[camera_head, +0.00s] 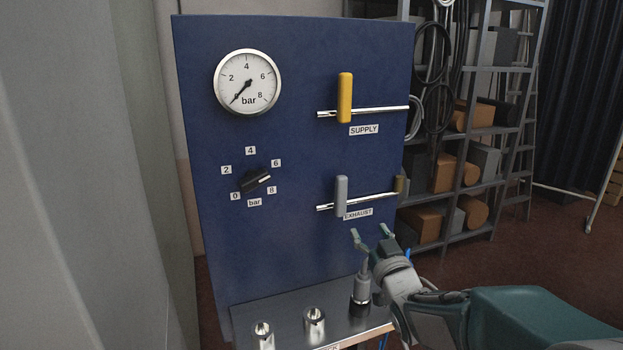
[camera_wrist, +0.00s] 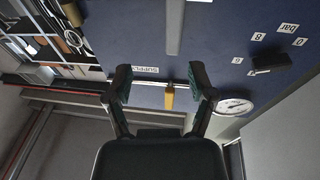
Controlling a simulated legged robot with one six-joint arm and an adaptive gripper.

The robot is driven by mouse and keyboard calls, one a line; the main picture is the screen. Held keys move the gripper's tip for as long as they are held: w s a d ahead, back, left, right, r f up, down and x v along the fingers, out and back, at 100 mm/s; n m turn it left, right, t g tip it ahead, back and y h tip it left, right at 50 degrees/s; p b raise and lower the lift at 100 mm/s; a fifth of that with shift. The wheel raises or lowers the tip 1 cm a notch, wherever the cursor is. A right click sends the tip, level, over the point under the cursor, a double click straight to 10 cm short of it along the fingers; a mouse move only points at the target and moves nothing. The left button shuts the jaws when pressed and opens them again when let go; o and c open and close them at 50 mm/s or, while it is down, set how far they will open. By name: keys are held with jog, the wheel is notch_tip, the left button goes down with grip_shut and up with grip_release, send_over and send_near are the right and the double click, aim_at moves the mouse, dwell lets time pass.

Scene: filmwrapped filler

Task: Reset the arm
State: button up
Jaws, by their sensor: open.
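My gripper (camera_head: 371,234) is at the lower right of the blue panel (camera_head: 290,150), its two fingers apart and nothing between them. It is below the grey EXHAUST handle (camera_head: 341,195) and above the metal ledge. In the wrist view, my gripper (camera_wrist: 160,80) has its fingers spread, with the yellow SUPPLY handle (camera_wrist: 169,97) showing between them farther off. The grey handle (camera_wrist: 175,25) also shows at the top of that view. Both handles stand upright on their rods in the head view. My arm reaches in from the lower right.
A steel ledge (camera_head: 272,309) with several metal fittings juts out below the panel; one fitting (camera_head: 360,291) stands close beside my gripper. A gauge (camera_head: 247,82) reads near zero. A black knob (camera_head: 256,179) is on the panel. Shelves (camera_head: 483,130) stand behind at right.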

jog(key=s+f+m+g+h, duration=0.1)
jog(key=s+g, duration=0.6)
jog(key=s, duration=0.7)
jog(key=s+f+m+g+h, duration=0.1)
jog(key=s+f+g, duration=0.5)
jog(key=s, duration=0.9)
jog(key=shift+d+f+m+g+h, duration=0.15)
jog(key=shift+d+m+g+h, duration=0.2)
jog(key=shift+h, duration=0.55)
jog(key=shift+a, duration=0.1)
